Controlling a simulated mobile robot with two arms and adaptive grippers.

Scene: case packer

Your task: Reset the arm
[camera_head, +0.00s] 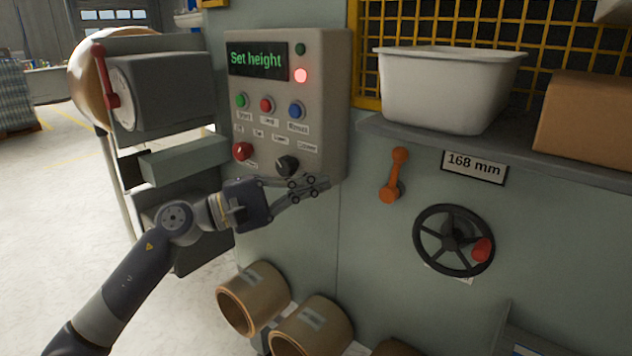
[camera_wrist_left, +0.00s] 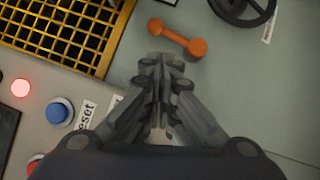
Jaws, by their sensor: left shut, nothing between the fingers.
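My left gripper (camera_head: 322,184) is shut and empty. In the head view it is just below the lower right of the control panel (camera_head: 325,130), close to the black knob (camera_head: 287,165). I cannot tell whether it touches the panel. In the left wrist view the shut fingers (camera_wrist_left: 162,62) point toward the orange lever handle (camera_wrist_left: 178,38), with the blue button (camera_wrist_left: 59,112) to their left. The panel display (camera_head: 257,60) reads "Set height", and a red lamp (camera_head: 301,75) is lit. My right gripper does not show.
A handwheel (camera_head: 453,240) with a red knob and the orange lever (camera_head: 394,174) are on the machine front. A "168 mm" label (camera_head: 474,166) is above the wheel. A white bin (camera_head: 447,92) and a cardboard box (camera_head: 590,118) stand on the shelf. Brown rolls (camera_head: 252,297) lie below my gripper.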

